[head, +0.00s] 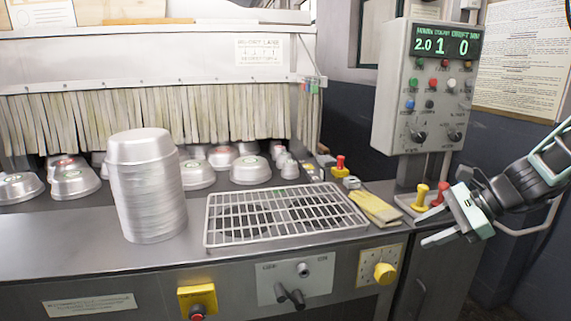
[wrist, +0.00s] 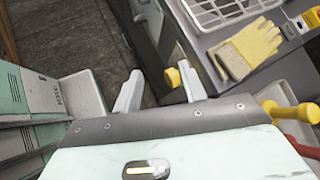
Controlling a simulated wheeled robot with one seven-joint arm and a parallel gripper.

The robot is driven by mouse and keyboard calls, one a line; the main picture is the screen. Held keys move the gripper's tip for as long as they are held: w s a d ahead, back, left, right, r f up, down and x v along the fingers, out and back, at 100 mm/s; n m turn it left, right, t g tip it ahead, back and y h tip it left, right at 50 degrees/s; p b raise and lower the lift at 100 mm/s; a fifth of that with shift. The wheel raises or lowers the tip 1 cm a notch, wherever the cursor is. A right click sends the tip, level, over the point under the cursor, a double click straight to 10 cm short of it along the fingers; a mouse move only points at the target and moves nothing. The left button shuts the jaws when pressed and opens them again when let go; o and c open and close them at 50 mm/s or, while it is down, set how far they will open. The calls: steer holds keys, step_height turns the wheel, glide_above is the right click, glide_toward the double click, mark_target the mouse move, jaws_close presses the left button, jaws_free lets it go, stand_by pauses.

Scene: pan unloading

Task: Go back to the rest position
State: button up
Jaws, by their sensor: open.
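My gripper (head: 426,228) is in the head view at the right, in front of the bench's right end. Its two pale fingers are apart with nothing between them. In the wrist view my gripper (wrist: 158,84) also shows spread fingers, with floor and the bench side beyond them. A tall stack of metal pans (head: 148,190) stands upright on the bench at the left. An empty wire rack (head: 215,235) lies on the bench in the middle, well left of my gripper. The rack (wrist: 228,22) also shows at the top of the wrist view.
Yellow gloves (head: 376,208) lie right of the rack. A control box (head: 425,90) stands on a post at the right. Yellow and red levers (head: 421,196) are close to my gripper. Several upturned pans (head: 250,171) sit by the strip curtain. A yellow knob (head: 385,273) juts from the front.

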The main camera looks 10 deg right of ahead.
steer(key=s+a+n+g+h, duration=0.2)
steer(key=s+a+n+g, duration=0.1)
steer(key=s+a+n, duration=0.5)
steer(key=s+a+n+g+h, duration=0.25)
steer(key=s+a+n, duration=0.2)
steer(key=a, duration=0.55)
steer(key=s+a+r+n+h+p, duration=0.1)
steer(key=s+a+n+h, duration=0.2)
steer(key=s+n, duration=0.9)
steer(key=shift+a+r+n+t+p, duration=0.35)
steer(key=shift+a+n, duration=0.8)
steer(key=shift+a, duration=0.35)
steer(key=shift+h, duration=0.25)
